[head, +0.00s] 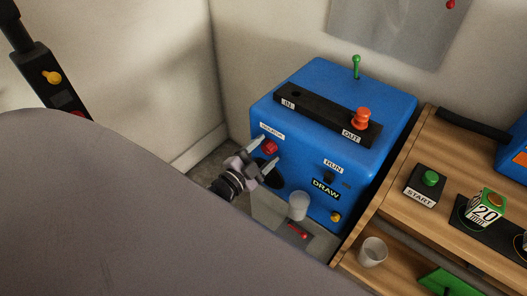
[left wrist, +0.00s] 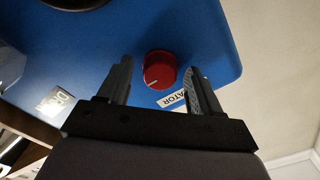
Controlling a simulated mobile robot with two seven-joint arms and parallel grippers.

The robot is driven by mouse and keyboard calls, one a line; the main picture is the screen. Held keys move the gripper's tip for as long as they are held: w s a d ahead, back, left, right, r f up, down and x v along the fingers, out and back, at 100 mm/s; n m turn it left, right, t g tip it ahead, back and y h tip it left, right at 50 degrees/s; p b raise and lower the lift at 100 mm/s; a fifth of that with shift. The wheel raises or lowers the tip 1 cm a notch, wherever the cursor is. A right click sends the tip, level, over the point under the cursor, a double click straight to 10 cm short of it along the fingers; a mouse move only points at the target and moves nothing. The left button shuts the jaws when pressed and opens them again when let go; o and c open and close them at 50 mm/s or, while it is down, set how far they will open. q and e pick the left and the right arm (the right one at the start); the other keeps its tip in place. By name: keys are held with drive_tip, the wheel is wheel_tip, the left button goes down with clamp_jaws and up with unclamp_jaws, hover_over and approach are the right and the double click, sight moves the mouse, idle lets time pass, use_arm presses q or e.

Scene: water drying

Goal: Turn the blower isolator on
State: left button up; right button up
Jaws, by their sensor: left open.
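The isolator is a red round knob (head: 270,146) on the front face of a blue machine (head: 330,95), just below a white label ending in "ATOR". My left gripper (head: 268,154) is open in front of the blue face. In the left wrist view its two fingers (left wrist: 158,85) stand on either side of the knob, with visible gaps, so it does not grip it. Whether the fingertips touch the blue face cannot be told. My right gripper is not in view.
The blue face also has a dark round opening, a RUN switch (head: 329,177), a DRAW label (head: 326,189) and a yellow button (head: 336,217). A white cup (head: 298,206) stands below. A wooden bench (head: 395,215) with a green START button (head: 431,178) is at right.

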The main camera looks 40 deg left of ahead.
use_arm(q)
drive_tip(key=s, duration=0.7)
drive_tip(key=shift+a, duration=0.25)
idle(0.3)
drive_tip(key=s+d+f+n+g+h+p, duration=0.1)
drive_tip(key=s+d+f+n+g+p, duration=0.2)
drive_tip(key=s+d+n+g, duration=0.4)
drive_tip(key=s+d, duration=0.3)
drive_tip(key=s, duration=0.1)
drive_tip(key=shift+s+n+g+p, duration=0.3)
drive_tip(key=shift+f, duration=0.1)
idle(1.1)
